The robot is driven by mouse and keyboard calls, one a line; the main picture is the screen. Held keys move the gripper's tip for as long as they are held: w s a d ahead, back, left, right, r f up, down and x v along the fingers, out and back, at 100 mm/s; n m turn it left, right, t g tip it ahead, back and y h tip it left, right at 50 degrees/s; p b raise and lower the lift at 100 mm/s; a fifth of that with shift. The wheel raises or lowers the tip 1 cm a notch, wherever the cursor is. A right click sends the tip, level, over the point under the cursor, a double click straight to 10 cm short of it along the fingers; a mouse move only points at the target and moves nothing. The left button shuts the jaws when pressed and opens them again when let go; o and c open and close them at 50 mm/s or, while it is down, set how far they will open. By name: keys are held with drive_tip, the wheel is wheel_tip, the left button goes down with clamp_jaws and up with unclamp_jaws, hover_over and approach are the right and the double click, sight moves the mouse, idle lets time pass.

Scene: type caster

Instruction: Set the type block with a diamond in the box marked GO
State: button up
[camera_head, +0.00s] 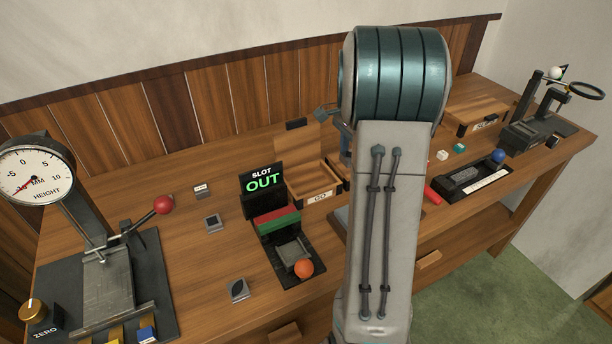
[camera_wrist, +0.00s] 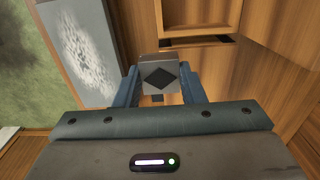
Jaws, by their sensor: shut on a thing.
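In the wrist view my gripper (camera_wrist: 161,84) is shut on a grey type block (camera_wrist: 149,61), its blue fingers on either side. The block's near face carries a black diamond (camera_wrist: 160,76), and it is held clear of the table. The wooden box marked GO (camera_head: 318,197) stands open behind the slot device in the head view, its lid raised at the back.
A slot device reading OUT (camera_head: 264,182) stands left of the GO box. Loose blocks (camera_head: 213,223) (camera_head: 238,290) lie farther left, beside a dial height gauge (camera_head: 37,174). Another wooden box (camera_head: 478,117) and a magnifier stand (camera_head: 534,129) are at right.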

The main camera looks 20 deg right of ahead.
drive_tip(key=p, duration=0.1)
hover_over(309, 187)
wheel_tip(309, 187, down, 6)
drive_tip(key=shift+f, duration=0.1)
drive_tip(key=shift+f+p, duration=0.55)
drive_tip(key=shift+f, duration=1.35)
drive_tip(key=shift+f, duration=0.2)
drive_tip(key=o, duration=1.1)
